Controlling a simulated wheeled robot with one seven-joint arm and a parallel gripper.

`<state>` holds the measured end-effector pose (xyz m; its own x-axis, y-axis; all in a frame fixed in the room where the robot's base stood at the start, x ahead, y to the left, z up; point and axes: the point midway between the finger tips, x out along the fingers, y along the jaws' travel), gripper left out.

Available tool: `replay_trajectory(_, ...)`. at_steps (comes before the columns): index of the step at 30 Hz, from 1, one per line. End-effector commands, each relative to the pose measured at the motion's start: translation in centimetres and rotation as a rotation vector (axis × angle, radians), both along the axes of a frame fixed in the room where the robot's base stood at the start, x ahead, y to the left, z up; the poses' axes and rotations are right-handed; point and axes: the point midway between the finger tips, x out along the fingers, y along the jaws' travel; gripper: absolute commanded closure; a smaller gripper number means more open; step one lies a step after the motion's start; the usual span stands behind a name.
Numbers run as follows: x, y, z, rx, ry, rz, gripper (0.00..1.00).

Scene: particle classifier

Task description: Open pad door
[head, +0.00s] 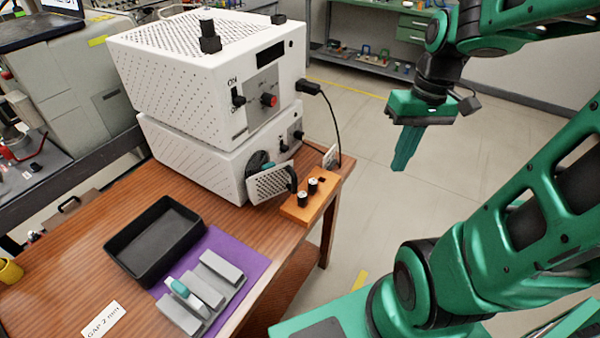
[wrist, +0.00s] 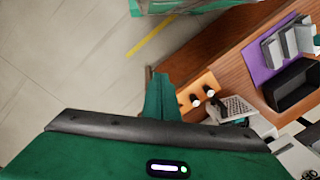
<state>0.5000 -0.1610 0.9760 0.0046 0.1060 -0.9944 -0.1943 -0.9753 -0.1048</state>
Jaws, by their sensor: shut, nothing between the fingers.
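A grey perforated panel (head: 268,184), which looks like the pad door, is at the front of the lower white box (head: 190,155). It stands at an angle to the box, with a dark round area visible behind its upper edge and a black part at its right end. The panel also shows in the wrist view (wrist: 236,108). My gripper (head: 402,166) is shut and empty, its green fingers pointing down over the floor, right of the table and clear of the panel. Its fingers also show in the wrist view (wrist: 160,82).
An orange block (head: 322,200) with black-and-white knobs sits at the table edge, right of the panel. An upper white box (head: 200,75) with a red knob stands on the lower one; a black cable hangs beside them. A black tray (head: 118,243) and purple mat (head: 245,250) lie in front.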

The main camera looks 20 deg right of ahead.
Motion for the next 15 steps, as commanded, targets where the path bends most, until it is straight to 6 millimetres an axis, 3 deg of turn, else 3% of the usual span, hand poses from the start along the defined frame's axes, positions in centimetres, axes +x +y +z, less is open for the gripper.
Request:
replay_trajectory(1,1.9,0.3,-0.3,0.029,-0.002,0.077,1.0)
replay_trajectory(6,7.8,2.0,-1.4,0.144,-0.052,0.357,1.0)
replay_trajectory(15,15.8,5.3,-3.9,0.381,-0.209,0.795,1.0)
